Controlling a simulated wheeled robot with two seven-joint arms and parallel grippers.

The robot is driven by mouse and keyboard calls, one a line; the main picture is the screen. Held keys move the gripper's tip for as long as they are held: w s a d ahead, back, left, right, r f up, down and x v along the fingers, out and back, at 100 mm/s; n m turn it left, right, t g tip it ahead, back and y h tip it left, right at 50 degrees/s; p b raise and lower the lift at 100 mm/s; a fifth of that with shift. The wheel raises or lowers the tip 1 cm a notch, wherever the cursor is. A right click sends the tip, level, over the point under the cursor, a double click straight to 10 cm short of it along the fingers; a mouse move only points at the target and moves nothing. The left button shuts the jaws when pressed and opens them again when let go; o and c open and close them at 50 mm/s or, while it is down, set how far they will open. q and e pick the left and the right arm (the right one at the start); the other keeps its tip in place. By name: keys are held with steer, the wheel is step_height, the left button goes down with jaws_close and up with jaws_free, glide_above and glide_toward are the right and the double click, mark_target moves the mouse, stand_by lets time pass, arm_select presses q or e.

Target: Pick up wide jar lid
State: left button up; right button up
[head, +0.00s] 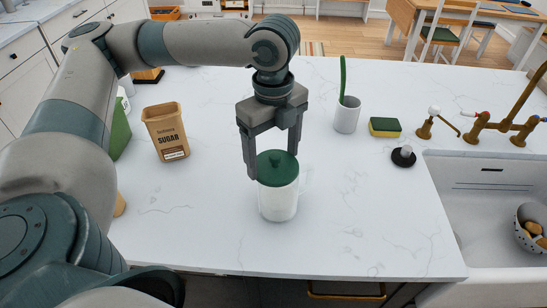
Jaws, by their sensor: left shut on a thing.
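The wide jar lid (277,166) is dark green with a small knob. It sits at the top of a white jar (278,203) that stands upright on the white counter. My left gripper (272,174) comes down from above, with one finger on each side of the lid. It is shut on the lid. The right finger is partly hidden behind the lid. I cannot tell whether the lid is lifted off the jar's rim. My right gripper is not in view.
A sugar container (166,132) stands at the left. A white cup (347,115) with a green-handled brush, a sponge (385,127) and a black stopper (403,156) are at the right. A sink (490,205) with brass taps lies beyond. The counter's front is clear.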

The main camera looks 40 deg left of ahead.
mark_target(274, 153)
arm_select(q)
step_height(274, 153, up, 4)
steer(key=shift+f+b, duration=0.25)
steer(key=shift+b, duration=0.15)
steer(key=s+d+r, duration=0.1)
steer(key=s+d, duration=0.1)
steer(key=s+d+r, duration=0.1)
steer(key=d, duration=0.1)
steer(key=shift+r+b, duration=0.35)
steer(key=shift+b, duration=0.05)
steer(key=s+d+r, duration=0.4)
steer(key=d, duration=0.1)
steer(key=shift+s+b, duration=0.15)
steer(key=shift+b, duration=0.3)
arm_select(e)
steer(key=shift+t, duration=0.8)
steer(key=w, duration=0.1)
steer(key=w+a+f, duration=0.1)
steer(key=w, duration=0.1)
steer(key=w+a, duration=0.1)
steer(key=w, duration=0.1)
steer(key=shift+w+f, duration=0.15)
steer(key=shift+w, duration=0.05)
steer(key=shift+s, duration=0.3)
arm_select(q)
steer(key=shift+d, duration=0.1)
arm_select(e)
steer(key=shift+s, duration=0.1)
